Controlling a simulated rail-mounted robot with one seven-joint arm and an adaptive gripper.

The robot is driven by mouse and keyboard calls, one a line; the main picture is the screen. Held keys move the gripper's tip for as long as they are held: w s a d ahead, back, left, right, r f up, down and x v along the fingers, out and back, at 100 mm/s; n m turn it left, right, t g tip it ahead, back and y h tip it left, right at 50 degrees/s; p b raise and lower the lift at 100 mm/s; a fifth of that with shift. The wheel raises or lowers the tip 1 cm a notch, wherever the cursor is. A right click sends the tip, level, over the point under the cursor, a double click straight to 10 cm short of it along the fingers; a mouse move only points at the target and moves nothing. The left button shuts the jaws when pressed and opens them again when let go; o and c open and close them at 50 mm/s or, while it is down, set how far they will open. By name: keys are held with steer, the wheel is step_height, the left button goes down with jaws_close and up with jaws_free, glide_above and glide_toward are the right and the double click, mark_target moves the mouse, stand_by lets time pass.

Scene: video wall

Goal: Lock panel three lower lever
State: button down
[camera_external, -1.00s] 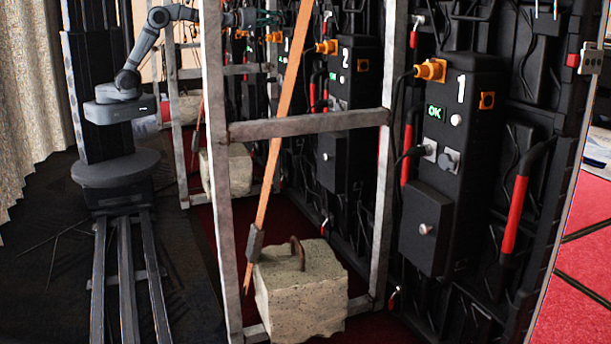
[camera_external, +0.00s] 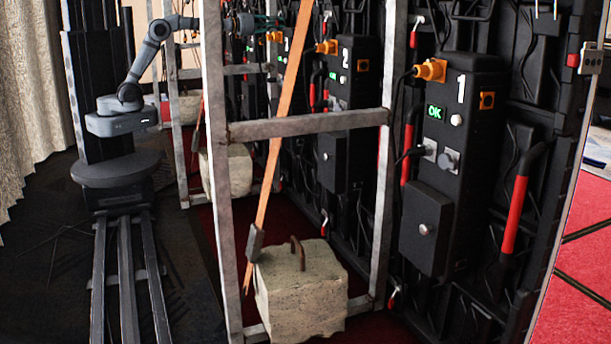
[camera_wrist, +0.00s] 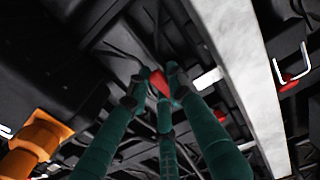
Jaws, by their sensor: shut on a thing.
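My gripper (camera_wrist: 158,88) has dark green fingers, and in the wrist view they are closed around a small red lever (camera_wrist: 159,82). Only part of the lever shows between the fingertips, so its full angle is hidden. In the external view my gripper (camera_external: 268,20) is far back, behind the metal frame post, at the upper part of panel three (camera_external: 285,48). That panel is mostly hidden by the frame and the orange strap. The external view is too small to show the lever or its lock state.
A grey metal frame post (camera_wrist: 240,70) runs close on the right in the wrist view. An orange connector (camera_wrist: 38,142) is at lower left. In the external view, panels two (camera_external: 345,105) and one (camera_external: 465,150) stand nearer, with a stone block (camera_external: 300,300) on the floor.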

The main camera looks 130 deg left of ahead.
steer(key=shift+s+a+m, duration=0.1)
steer(key=shift+s+m, duration=0.1)
steer(key=shift+m, duration=0.3)
steer(key=shift+r+b, duration=0.1)
steer(key=shift+b, duration=0.2)
steer(key=c, duration=1.5)
jaws_free()
steer(key=v, duration=1.2)
steer(key=x, duration=1.2)
